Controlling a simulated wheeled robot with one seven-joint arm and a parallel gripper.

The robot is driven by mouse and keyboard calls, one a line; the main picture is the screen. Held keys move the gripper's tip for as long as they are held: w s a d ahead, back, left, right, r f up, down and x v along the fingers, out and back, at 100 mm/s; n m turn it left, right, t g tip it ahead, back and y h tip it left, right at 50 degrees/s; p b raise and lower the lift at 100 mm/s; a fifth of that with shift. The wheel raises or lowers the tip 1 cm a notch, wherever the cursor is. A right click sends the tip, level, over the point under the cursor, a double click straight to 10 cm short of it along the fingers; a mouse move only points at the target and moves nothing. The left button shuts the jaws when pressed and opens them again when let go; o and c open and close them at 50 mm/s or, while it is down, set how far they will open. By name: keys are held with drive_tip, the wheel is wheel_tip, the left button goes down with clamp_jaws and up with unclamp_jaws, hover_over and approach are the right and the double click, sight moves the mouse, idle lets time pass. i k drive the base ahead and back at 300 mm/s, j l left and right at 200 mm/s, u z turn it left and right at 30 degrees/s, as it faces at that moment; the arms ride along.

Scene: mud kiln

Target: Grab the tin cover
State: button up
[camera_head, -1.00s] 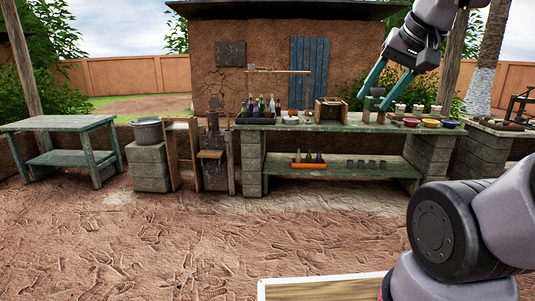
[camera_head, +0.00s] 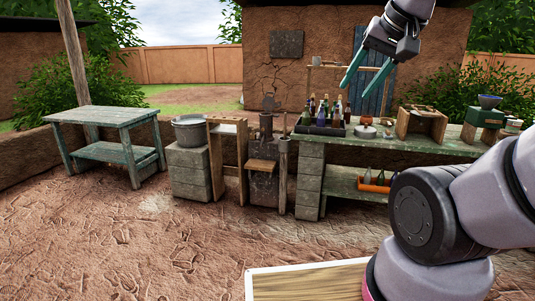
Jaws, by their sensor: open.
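A small round grey piece with a reddish knob (camera_head: 367,131) lies on the long counter, just right of the bottle rack; it looks like a cover. A grey metal pot (camera_head: 190,131) stands on a block pillar to the left; I cannot tell whether a lid sits on its top. My gripper (camera_head: 359,90) hangs in the upper right with its two green fingers apart and nothing between them. In the picture it is above the small round piece, but clearly nearer to me than the counter.
Dark rack of bottles (camera_head: 322,127), wooden box (camera_head: 421,122) and green scale-like item (camera_head: 487,112) stand on the long counter (camera_head: 400,146). A green table (camera_head: 105,118) is at left. An orange bottle tray (camera_head: 375,184) sits on the lower shelf. Open dirt ground lies in front.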

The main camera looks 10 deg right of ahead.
sight(366, 132)
drive_tip(key=i, duration=1)
drive_tip(key=i+j+z, duration=0.15)
drive_tip(key=i, duration=0.8)
drive_tip(key=i+j+z, duration=0.1)
drive_tip(key=i+z, duration=0.4)
drive_tip(key=i+j+z, duration=0.3)
drive_tip(key=z, duration=0.15)
drive_tip(key=i+j+z, duration=0.7)
drive_tip(key=j, duration=0.15)
drive_tip(key=i+j+z, duration=0.2)
drive_tip(key=j, duration=0.15)
drive_tip(key=j+z, duration=0.2)
drive_tip(key=j, duration=0.15)
